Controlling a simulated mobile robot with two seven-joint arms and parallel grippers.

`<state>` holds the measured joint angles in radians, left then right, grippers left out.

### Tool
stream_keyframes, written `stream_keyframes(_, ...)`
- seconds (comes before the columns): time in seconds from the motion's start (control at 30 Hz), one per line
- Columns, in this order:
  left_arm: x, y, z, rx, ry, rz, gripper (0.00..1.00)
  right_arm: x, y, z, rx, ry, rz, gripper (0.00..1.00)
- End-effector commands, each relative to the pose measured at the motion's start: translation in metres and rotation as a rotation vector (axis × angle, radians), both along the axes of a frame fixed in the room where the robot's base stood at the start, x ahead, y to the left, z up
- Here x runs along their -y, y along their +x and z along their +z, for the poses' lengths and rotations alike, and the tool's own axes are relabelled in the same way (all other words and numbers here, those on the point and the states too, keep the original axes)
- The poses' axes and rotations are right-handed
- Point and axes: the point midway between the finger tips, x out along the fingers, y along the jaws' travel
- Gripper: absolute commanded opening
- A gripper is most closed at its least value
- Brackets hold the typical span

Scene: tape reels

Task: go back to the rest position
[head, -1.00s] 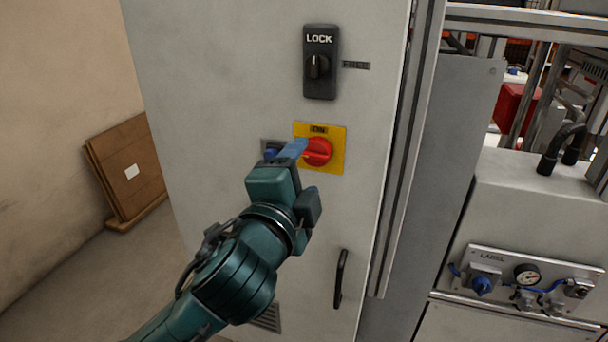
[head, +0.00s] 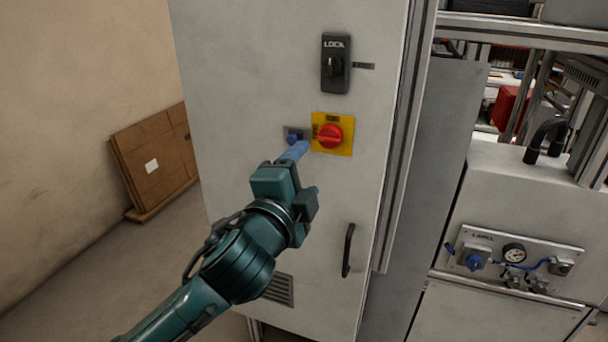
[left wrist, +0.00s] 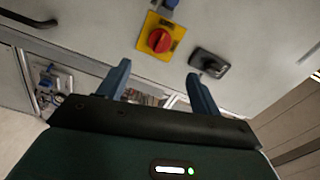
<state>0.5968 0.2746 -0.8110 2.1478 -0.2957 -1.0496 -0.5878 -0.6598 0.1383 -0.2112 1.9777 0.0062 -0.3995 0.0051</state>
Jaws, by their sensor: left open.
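My left gripper (head: 294,152) is in front of the grey cabinet (head: 240,60), with its blue fingertips just left of and below the red rotary switch (head: 330,137) on its yellow plate. In the left wrist view the two blue fingers of my left gripper (left wrist: 158,85) stand apart with nothing between them. The red switch also shows in the left wrist view (left wrist: 159,40), ahead of the fingers and apart from them. My right gripper is not in view.
A black lock switch (head: 336,63) is above the yellow plate, and a black door handle (head: 348,250) is below it. A machine panel with a gauge (head: 514,253) stands at the right. Brown boards (head: 155,160) lean on the wall at left. Floor is free at the lower left.

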Motion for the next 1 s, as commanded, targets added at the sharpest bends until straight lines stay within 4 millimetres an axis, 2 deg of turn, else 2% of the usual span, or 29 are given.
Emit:
stream_keyframes(0.33, -0.001, 0.0, -0.003, -0.007, -0.004, 0.0, 0.65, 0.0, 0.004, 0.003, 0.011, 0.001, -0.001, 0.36)
stream_keyframes(0.47, -0.004, 0.0, -0.03, -0.081, -0.072, -0.003, 0.65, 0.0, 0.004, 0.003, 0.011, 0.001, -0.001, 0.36)
stream_keyframes(0.57, -0.012, -0.003, -0.076, -0.206, -0.191, -0.001, 0.65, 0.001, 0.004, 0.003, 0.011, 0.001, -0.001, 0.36)
stream_keyframes(0.63, -0.02, -0.01, -0.118, -0.315, -0.304, 0.012, 0.65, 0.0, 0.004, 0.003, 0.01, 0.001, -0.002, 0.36)
stream_keyframes(0.77, -0.041, -0.035, -0.196, -0.508, -0.524, 0.072, 0.65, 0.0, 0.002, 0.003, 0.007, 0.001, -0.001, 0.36)
stream_keyframes(0.87, -0.062, -0.065, -0.256, -0.642, -0.686, 0.149, 0.65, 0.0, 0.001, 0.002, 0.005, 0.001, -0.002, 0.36)
stream_keyframes(0.9, -0.071, -0.08, -0.279, -0.69, -0.75, 0.185, 0.65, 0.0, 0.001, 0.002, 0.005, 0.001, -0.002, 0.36)
stream_keyframes(1.0, -0.093, -0.121, -0.329, -0.793, -0.895, 0.287, 0.65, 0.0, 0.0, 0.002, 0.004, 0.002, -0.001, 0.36)
